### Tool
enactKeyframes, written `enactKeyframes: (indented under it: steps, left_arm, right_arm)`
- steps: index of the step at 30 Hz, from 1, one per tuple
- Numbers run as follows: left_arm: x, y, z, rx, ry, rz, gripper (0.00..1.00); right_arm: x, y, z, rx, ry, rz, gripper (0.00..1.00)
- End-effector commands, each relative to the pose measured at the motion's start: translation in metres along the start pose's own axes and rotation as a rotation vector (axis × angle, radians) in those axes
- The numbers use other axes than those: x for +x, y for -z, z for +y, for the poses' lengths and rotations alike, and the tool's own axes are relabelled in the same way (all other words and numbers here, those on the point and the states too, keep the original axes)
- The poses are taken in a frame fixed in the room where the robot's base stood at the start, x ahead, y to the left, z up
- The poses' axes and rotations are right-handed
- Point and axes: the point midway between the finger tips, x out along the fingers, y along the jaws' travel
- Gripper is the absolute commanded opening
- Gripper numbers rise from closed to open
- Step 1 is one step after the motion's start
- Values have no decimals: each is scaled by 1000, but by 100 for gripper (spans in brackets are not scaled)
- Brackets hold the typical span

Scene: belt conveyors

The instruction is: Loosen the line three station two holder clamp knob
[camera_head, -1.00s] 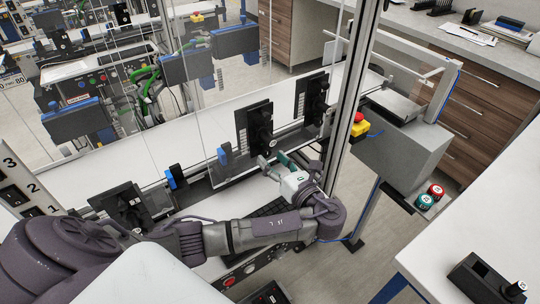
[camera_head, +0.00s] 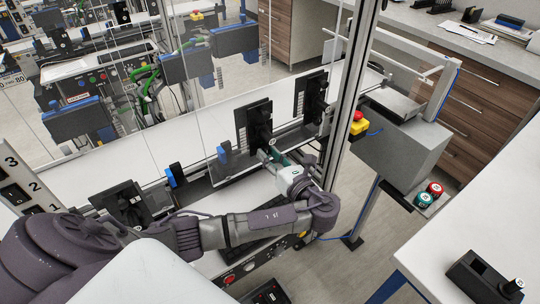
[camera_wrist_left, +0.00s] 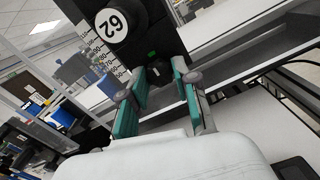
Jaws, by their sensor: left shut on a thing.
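A black holder (camera_head: 257,128) stands upright on the nearer belt line, in the middle of the head view. My left gripper (camera_head: 270,153) reaches its lower front side. The green-padded fingers of my left gripper (camera_wrist_left: 158,88) are shut on a small dark clamp knob (camera_wrist_left: 154,74) low on the holder. The fingers partly hide the knob, and its turn angle cannot be told. My right gripper is not in view.
Another black holder (camera_head: 312,96) stands to the right, beside a metal post (camera_head: 349,95). A further holder (camera_head: 122,204) is at lower left. A red and yellow stop button (camera_head: 358,122) is on a grey box (camera_head: 402,150). Clear panels stand behind the line.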

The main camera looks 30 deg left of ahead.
Motion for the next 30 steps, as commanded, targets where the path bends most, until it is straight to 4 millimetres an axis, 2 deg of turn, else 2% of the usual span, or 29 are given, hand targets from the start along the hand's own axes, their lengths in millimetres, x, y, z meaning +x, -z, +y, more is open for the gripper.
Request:
enactKeyframes:
  steps: [11,21,30]
  left_arm:
    - [-1,-1,0,-143,0,2,0]
    - [-1,0,0,-447,-1,4,0]
    - [0,2,0,-734,-1,2,0]
  right_arm:
    - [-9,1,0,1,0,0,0]
    - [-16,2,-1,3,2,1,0]
    - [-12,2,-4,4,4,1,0]
